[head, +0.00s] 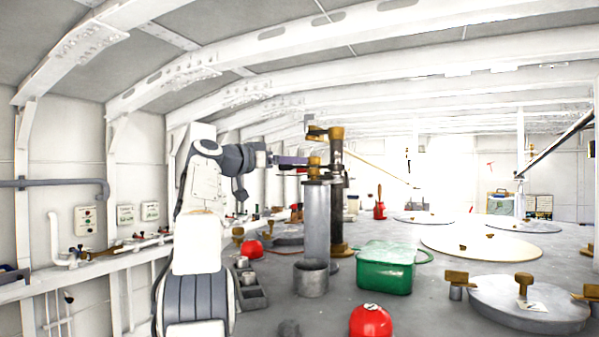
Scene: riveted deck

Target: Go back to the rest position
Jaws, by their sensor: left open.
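My left arm rises from the bottom left and bends right at its grey joints. My left gripper (291,161) is at its far end, held level at the height of the brass top of a tall grey cylinder (316,220). It is open, and its fingertips are small and overlap the brass fitting in the picture. I cannot tell whether they touch it. My right gripper is not in view.
A dark post with brass parts (337,190) stands just behind the cylinder. A grey pot (311,278), green box (386,267), red domes (371,321) and round hatch lids (481,244) lie on the deck. A wall ledge (90,266) runs along the left.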

